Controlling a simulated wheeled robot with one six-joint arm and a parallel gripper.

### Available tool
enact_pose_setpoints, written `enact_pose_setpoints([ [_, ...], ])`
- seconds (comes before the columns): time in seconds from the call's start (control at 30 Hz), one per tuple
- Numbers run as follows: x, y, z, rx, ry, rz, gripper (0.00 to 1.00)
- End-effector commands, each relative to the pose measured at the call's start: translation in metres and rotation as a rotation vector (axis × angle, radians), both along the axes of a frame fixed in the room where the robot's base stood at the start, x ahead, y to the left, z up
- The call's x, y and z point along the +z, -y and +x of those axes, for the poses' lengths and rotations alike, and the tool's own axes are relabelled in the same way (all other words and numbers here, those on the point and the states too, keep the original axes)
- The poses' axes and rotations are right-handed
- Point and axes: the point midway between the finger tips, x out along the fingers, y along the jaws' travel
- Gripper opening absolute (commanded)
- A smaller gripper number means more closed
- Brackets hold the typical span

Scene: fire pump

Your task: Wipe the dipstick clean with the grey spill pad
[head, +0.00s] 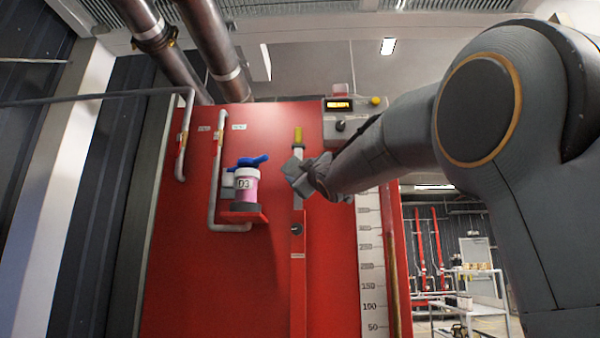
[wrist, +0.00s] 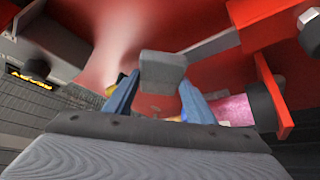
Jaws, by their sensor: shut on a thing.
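My gripper (wrist: 163,92) has its two blue fingers shut on a grey block, which looks like the grey spill pad (wrist: 163,68). In the head view, my gripper (head: 300,178) is at the upright pale rod with the yellow top, which looks like the dipstick (head: 298,135). The grey shape at my gripper covers part of the rod, and I cannot tell whether they touch.
A pink and white canister (head: 246,188) with a blue top stands on a small red shelf (head: 243,216) left of my gripper. Grey pipes (head: 213,190) run beside it. A control box (head: 345,122) with an amber display is at upper right. A marked level scale (head: 372,265) is below right.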

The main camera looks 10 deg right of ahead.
Motion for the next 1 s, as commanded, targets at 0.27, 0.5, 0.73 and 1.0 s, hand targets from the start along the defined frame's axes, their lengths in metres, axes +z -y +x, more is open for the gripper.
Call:
enact_pose_setpoints([
  [0.27, 0.010, 0.001, 0.001, -0.001, -0.001, 0.000, 0.32],
  [0.5, 0.023, 0.000, -0.001, -0.001, 0.000, 0.001, 0.32],
  [0.73, 0.023, 0.000, 0.000, -0.001, -0.001, 0.000, 0.32],
  [1.0, 0.023, -0.001, -0.005, 0.000, 0.000, 0.000, 0.32],
])
